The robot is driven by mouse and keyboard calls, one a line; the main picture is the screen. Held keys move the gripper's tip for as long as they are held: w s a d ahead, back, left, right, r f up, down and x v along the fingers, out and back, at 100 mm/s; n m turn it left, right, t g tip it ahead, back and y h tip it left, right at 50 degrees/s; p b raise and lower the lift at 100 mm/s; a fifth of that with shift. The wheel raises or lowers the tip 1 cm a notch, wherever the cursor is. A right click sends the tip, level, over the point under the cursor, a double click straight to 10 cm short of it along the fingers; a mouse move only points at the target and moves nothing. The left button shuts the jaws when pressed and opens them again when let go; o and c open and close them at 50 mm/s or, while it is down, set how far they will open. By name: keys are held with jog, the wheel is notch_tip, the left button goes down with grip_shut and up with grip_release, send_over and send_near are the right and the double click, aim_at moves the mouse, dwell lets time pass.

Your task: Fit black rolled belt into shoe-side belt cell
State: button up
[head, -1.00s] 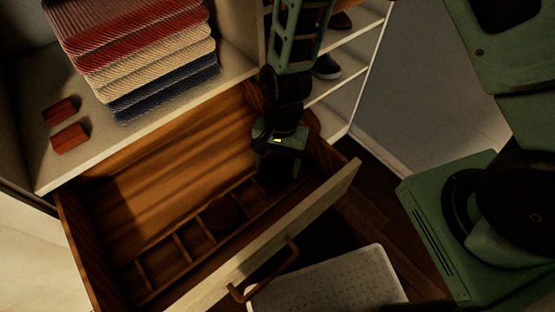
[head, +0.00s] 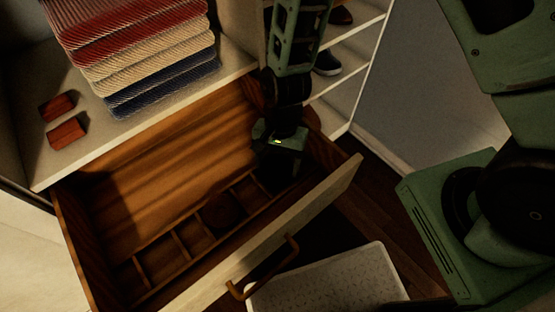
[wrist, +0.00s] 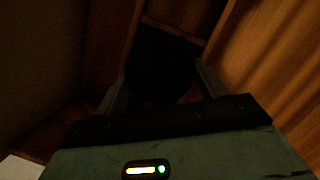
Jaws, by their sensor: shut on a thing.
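My gripper (head: 278,172) reaches down into the right end of the open wooden drawer (head: 165,165), the end by the shoe shelves. In the wrist view my gripper (wrist: 162,82) has its two fingers on either side of a dark round shape, the black rolled belt (wrist: 160,62). The belt sits at the row of small cells, close to a thin divider (wrist: 172,30). Deep shadow hides its lower edge, so I cannot tell whether it touches the cell floor. In the head view my gripper and shadow hide the belt. A brown round roll (head: 221,208) lies in another cell.
Folded red, cream and navy cloths (head: 150,60) and two red-brown blocks (head: 67,132) lie on the shelf above the drawer. Shoes (head: 326,62) stand on white shelves at the right. A pale speckled lidded box or hamper (head: 330,282) is below the drawer's front handle (head: 270,270).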

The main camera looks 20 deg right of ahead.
jog(key=shift+f, duration=0.45)
jog(key=o, duration=1.2)
jog(key=shift+o, duration=0.2)
jog(key=p+v, duration=0.2)
jog(key=v, duration=1.5)
jog(key=shift+r, duration=0.25)
jog(key=s+r+n+t+p, duration=0.1)
jog(key=s+r+n+p, duration=0.3)
jog(key=s+r+n, duration=0.3)
jog(key=s+d+r+n+t+h+p, duration=0.1)
jog(key=s+r+n+p, duration=0.3)
jog(key=s+r+n, duration=0.3)
notch_tip(320, 180, up, 5)
jog(key=shift+f+n, duration=0.1)
jog(key=shift+n, duration=0.2)
